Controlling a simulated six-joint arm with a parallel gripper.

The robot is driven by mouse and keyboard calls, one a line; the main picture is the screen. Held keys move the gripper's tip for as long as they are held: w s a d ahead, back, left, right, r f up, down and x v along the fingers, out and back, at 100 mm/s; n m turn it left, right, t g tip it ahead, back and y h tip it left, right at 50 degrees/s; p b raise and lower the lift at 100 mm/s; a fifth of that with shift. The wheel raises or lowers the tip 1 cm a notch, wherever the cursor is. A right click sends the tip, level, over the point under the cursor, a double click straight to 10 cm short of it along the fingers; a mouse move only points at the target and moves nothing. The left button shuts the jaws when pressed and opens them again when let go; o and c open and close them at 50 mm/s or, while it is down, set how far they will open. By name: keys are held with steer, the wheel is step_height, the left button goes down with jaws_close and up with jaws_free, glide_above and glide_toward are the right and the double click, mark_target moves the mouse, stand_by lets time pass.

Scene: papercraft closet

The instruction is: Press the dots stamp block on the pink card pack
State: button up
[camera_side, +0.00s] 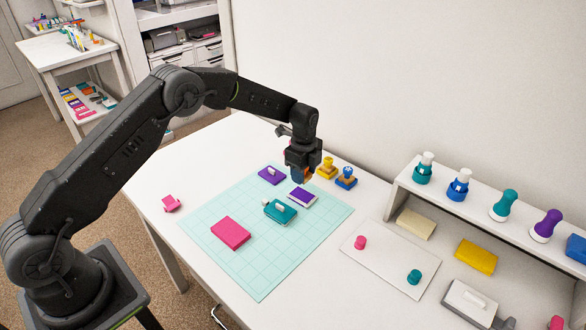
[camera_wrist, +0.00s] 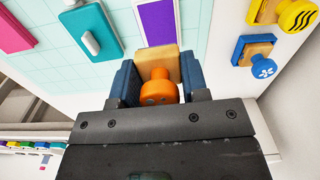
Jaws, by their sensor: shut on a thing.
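My gripper (camera_side: 301,175) is shut on an orange-knobbed stamp block with a wooden base. In the wrist view the stamp block (camera_wrist: 158,92) sits between the blue fingers, and its stamping face is hidden. I take it to be the dots stamp block; small dark marks show on its knob. In the side view the gripper is at the far edge of the mat, by a purple pad with a white border (camera_side: 302,197). The pink card pack (camera_side: 231,232) lies flat on the mat, nearer and left of my gripper; part of it shows in the wrist view (camera_wrist: 12,32).
A teal block with a white handle (camera_side: 281,212) lies between the gripper and the card pack. A purple handled piece (camera_side: 272,175) lies at the mat's far edge. Yellow (camera_side: 327,168) and blue (camera_side: 346,178) stamps stand right. The mat's near part (camera_side: 265,275) is clear.

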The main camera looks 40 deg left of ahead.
mark_target(302, 195)
steer(key=shift+f, duration=2.3)
steer(key=shift+f, duration=0.8)
stand_by(0.4)
steer(key=shift+r, duration=0.7)
steer(key=shift+f, duration=0.7)
stand_by(1.0)
steer(key=shift+r, duration=0.65)
steer(key=shift+f, duration=0.75)
stand_by(0.7)
